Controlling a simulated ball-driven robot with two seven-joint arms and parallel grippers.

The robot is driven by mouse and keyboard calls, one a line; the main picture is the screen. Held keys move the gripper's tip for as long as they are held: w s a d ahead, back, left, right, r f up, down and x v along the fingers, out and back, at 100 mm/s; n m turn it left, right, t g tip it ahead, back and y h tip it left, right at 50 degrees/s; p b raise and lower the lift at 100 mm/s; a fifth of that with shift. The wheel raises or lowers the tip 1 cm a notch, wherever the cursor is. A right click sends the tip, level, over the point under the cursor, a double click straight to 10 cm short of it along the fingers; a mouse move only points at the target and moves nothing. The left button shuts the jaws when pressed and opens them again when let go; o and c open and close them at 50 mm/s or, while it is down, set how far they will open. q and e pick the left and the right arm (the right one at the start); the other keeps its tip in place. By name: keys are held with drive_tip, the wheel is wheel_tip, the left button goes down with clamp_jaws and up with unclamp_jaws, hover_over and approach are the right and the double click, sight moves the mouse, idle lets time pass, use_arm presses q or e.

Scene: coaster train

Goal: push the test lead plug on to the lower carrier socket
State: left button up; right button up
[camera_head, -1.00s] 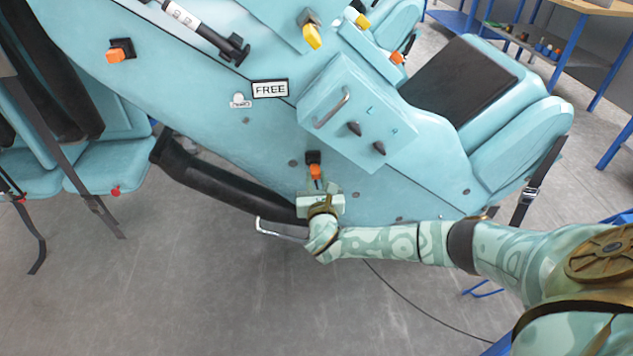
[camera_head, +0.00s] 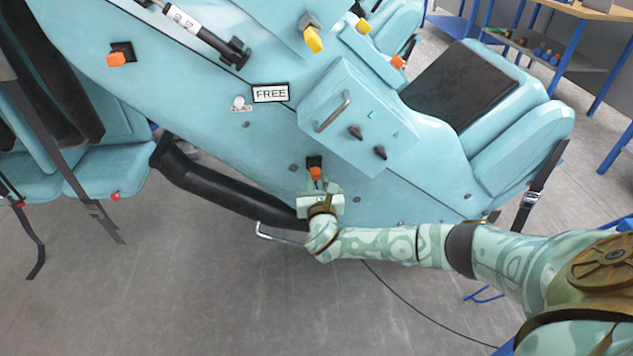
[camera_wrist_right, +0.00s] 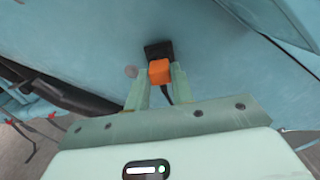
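The orange test lead plug (camera_head: 315,173) is at the lower black carrier socket (camera_head: 314,161) on the side of the teal car. In the right wrist view the orange plug (camera_wrist_right: 159,71) sits between the two fingers of my right gripper (camera_wrist_right: 158,84), right against the black socket (camera_wrist_right: 157,50). I cannot tell how deep it is seated. My right gripper (camera_head: 318,184) is shut on the plug, its fingers pointing up at the socket. A dark cable (camera_wrist_right: 167,97) hangs from the plug between the fingers. My left gripper is not in view.
A black tube (camera_head: 220,192) and a metal handle (camera_head: 282,235) lie close beside my right wrist. A teal box (camera_head: 357,115) with a handle and knobs is above right. Another orange plug (camera_head: 116,59) is at upper left. Open floor (camera_head: 180,290) lies below.

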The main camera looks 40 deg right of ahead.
drive_tip(key=o, duration=0.4)
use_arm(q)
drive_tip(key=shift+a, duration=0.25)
use_arm(e)
drive_tip(key=shift+o, duration=0.2)
use_arm(q)
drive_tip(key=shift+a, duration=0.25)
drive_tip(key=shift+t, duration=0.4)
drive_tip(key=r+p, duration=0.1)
drive_tip(key=p, duration=0.1)
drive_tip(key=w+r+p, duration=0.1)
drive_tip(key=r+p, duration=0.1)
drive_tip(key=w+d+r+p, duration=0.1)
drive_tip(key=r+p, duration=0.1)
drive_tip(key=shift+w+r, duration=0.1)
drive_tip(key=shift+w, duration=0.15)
use_arm(e)
drive_tip(key=v, duration=1.6)
